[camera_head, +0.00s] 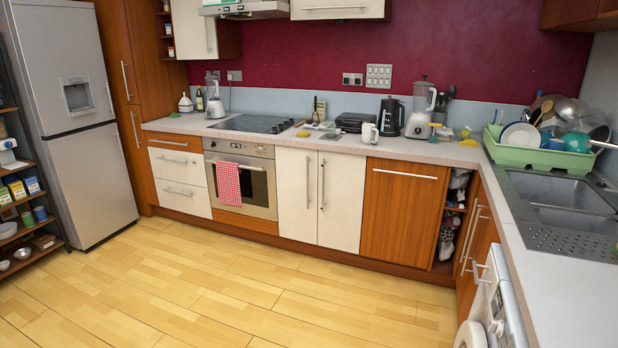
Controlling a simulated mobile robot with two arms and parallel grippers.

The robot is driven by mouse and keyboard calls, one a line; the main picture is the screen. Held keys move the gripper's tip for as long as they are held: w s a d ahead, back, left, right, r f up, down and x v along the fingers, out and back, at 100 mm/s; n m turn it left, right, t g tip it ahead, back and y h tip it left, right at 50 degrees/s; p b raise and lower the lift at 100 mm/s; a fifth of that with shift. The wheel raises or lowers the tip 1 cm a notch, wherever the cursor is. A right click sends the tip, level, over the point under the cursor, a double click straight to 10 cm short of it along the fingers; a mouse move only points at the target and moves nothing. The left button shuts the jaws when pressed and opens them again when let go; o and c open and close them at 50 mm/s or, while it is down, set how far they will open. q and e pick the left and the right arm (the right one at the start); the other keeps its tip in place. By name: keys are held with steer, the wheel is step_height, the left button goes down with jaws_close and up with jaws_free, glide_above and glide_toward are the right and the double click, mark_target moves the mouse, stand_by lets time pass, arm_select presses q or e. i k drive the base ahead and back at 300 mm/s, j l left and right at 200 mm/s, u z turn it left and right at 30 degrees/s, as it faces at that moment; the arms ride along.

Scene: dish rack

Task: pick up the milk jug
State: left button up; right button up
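A small white jug-like vessel with a handle (369,133) stands upright near the front edge of the back counter, left of the black kettle. It looks like the milk jug, but it is too small to be certain. Another small white container (185,104) stands at the far left of the counter, by the left blender; I cannot tell exactly what it is. Neither of my grippers is in view, and nothing touches the white jug.
The back counter (440,151) also holds a black kettle (390,117), a blender (420,112) and a black toaster (355,122). A green dish rack (520,155) full of dishes stands beside the sink (570,190). The wooden floor (230,290) is clear.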

mark_target(368, 129)
steer(key=i+z, duration=0.1)
steer(key=i, duration=0.4)
steer(key=i+j, duration=0.15)
steer(key=i, duration=0.35)
steer(key=i+j+z, duration=0.15)
steer(key=i, duration=0.35)
steer(key=i+j+z, duration=0.1)
steer(key=i, duration=0.4)
steer(key=i+j, duration=0.2)
steer(key=i, duration=0.3)
steer(key=l+z, duration=0.05)
